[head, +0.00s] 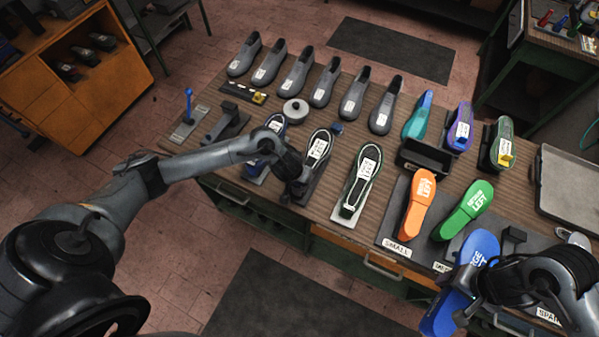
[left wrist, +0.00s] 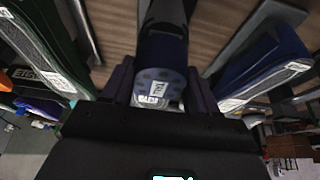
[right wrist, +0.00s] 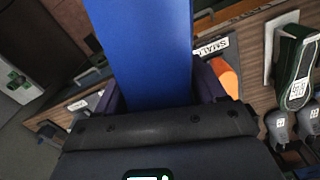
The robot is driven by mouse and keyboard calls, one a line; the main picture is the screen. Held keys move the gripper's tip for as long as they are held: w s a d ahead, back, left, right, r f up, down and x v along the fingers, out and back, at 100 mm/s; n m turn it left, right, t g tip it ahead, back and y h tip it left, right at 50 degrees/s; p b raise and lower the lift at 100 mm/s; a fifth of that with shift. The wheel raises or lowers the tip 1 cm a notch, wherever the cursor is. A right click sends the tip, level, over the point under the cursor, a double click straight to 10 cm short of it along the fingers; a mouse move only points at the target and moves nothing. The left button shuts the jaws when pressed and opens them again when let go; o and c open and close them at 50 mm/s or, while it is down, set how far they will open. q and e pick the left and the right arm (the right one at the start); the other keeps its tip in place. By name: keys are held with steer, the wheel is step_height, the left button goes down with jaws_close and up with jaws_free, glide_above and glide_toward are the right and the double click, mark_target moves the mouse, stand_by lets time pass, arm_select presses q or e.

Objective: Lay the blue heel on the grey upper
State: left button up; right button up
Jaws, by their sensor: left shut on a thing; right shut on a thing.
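In the left wrist view a bluish, round-ended piece with dots and a white label, which looks like the blue heel (left wrist: 160,84), sits between my left fingers. My left gripper (head: 292,184) is shut on it at the near end of the grey upper (head: 318,150), which lies sole up with a white label. I cannot tell whether heel and upper touch. My right gripper (head: 474,284) is shut on a long blue sole-shaped piece (head: 484,249) with white lettering, at the front right. That piece also fills the right wrist view (right wrist: 145,50).
A blue upper (head: 262,163) stands left of the grey one, a green-edged upper (head: 359,180) right of it. Orange (head: 419,205) and green (head: 466,212) sole-shaped pieces lie on a labelled mat. Several grey shoes (head: 296,70) line the back. A black bin (head: 422,160) stands behind the mat.

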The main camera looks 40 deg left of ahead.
arm_select(q)
steer(key=shift+f, duration=0.5)
arm_select(e)
steer(key=shift+f, duration=0.15)
arm_select(q)
steer(key=o, duration=1.2)
steer(key=p+v, duration=0.6)
steer(key=v, duration=0.6)
arm_select(e)
step_height(320, 180, up, 6)
steer(key=shift+r, duration=0.25)
arm_select(q)
steer(key=shift+s+f, duration=0.1)
steer(key=shift+f, duration=0.05)
